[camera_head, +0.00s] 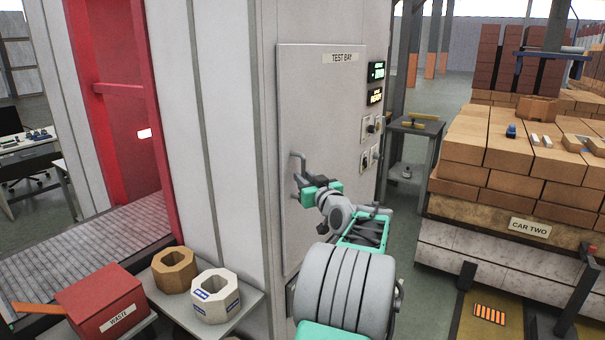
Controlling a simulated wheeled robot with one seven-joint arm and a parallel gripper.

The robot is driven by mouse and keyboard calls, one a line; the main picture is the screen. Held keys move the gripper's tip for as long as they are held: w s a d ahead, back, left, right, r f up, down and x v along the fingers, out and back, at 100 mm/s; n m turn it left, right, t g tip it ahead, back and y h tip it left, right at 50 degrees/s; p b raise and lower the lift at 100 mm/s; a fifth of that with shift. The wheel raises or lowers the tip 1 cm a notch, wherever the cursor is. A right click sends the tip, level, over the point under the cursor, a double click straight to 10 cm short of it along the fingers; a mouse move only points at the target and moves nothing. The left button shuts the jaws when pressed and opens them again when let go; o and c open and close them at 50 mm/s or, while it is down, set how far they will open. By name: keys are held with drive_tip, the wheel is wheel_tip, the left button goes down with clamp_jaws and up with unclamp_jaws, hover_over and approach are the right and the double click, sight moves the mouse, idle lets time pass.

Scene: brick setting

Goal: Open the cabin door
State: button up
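The cabin door (322,110) is a light grey panel with a "TEST BAY" label, set in a pale cabin wall. It looks closed, flush with the wall. A grey bar handle (297,160) stands out at its left edge, about mid-height. My gripper (301,182) is at the handle's lower part, coming from the lower right. Its dark fingers overlap the handle in this view. I cannot tell whether they are shut on it or only beside it. My wrist and arm cover the lower right of the door.
Two small displays (376,83) and switch boxes (370,127) sit right of the door. A shelf (243,311) at lower left holds two octagonal blocks, near a red waste bin (101,300). A brick-loaded car (500,240) stands at right. Grey floor (402,225) shows between door and car.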

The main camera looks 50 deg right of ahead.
drive_tip(key=shift+w+d, duration=0.2)
drive_tip(key=shift+w, duration=0.25)
clamp_jaws()
idle(1.1)
